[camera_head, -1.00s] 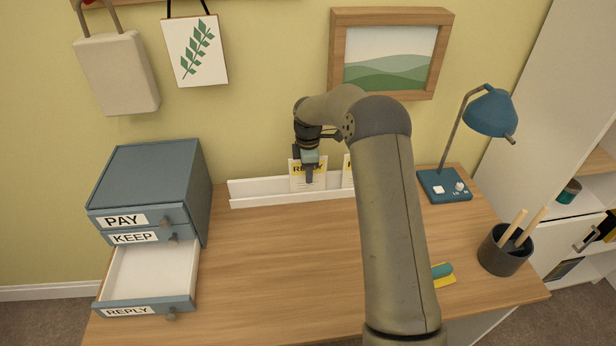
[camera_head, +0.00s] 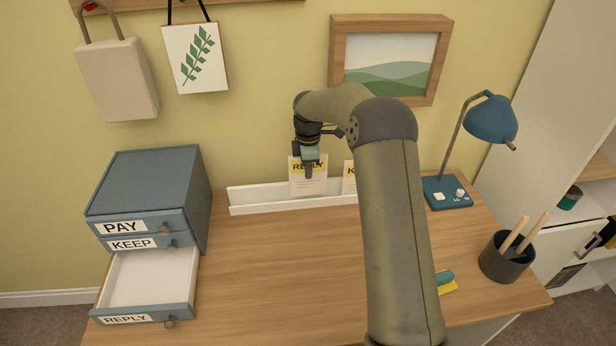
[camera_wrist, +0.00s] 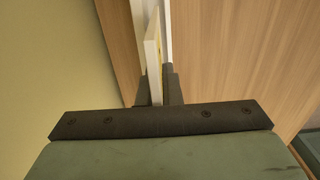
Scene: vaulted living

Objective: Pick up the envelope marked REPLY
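The envelope marked REPLY (camera_head: 316,186) is white with a yellow label band. It is upright at the white rack (camera_head: 250,201) against the wall. My gripper (camera_head: 309,170) is over its upper part, with the fingers on either side and covering some of the label. In the wrist view the envelope (camera_wrist: 153,55) shows edge-on as a thin white sheet between my two fingers (camera_wrist: 157,88), which look closed on it. Its lower edge is near the rack's front lip; I cannot tell if it is clear of the rack.
A second yellow-banded envelope (camera_head: 348,182) stands just right, partly behind my arm. A blue cabinet (camera_head: 150,182) has drawers labelled PAY, KEEP and REPLY; the REPLY drawer (camera_head: 150,283) is open. A blue lamp (camera_head: 447,192) and dark pencil cup (camera_head: 504,259) stand right. The middle desk is clear.

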